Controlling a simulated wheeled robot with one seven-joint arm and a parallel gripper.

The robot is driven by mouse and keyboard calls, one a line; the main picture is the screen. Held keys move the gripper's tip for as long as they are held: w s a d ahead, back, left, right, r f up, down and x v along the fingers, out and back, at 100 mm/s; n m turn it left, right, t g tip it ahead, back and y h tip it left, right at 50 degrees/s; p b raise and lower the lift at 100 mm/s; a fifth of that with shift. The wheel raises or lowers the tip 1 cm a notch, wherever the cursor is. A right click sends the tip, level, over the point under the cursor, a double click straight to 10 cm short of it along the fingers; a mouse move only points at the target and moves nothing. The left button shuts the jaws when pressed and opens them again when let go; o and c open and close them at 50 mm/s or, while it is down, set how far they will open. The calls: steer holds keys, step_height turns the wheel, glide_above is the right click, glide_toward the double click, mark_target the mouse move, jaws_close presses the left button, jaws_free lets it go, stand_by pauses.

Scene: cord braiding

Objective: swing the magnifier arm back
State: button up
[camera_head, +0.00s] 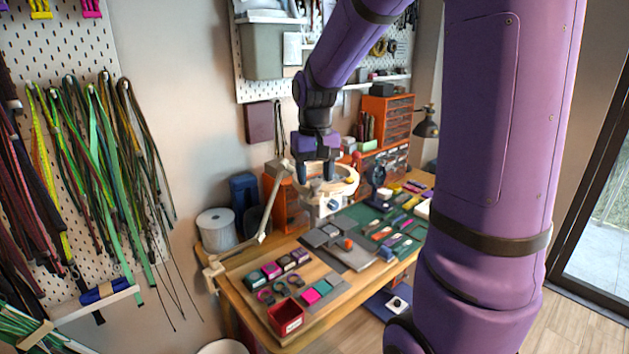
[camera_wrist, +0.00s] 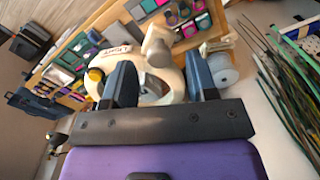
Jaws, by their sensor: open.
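The cream magnifier (camera_head: 347,190) has a ring-shaped head on a jointed arm (camera_head: 268,212) that rises from a clamp at the table's left edge. The head hangs over the back part of the workbench (camera_head: 240,282). My gripper (camera_head: 318,184) points down at the head, its jaws apart. In the wrist view the two dark fingers of my gripper (camera_wrist: 158,68) are spread, with part of the magnifier (camera_wrist: 133,57) showing between and beyond them. The left finger hides part of the ring. I cannot tell whether either finger touches it.
A white cord spool (camera_head: 217,230) stands at the table's back left. A red box (camera_head: 286,316) and small coloured pieces lie at the front. A green mat (camera_head: 395,232) with tools is to the right. Orange drawers (camera_head: 390,120) stand behind. Cords hang on the left wall.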

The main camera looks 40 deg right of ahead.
steer(key=shift+f, duration=0.95)
jaws_close()
steer(key=shift+w+d, duration=0.2)
steer(key=shift+d, duration=0.4)
steer(key=w+d+n, duration=0.8)
steer(key=w+d, duration=1.2)
steer(key=d, duration=0.1)
steer(key=shift+w+n, duration=0.15)
steer(key=shift+n, duration=0.15)
jaws_free()
steer(key=shift+a, duration=0.1)
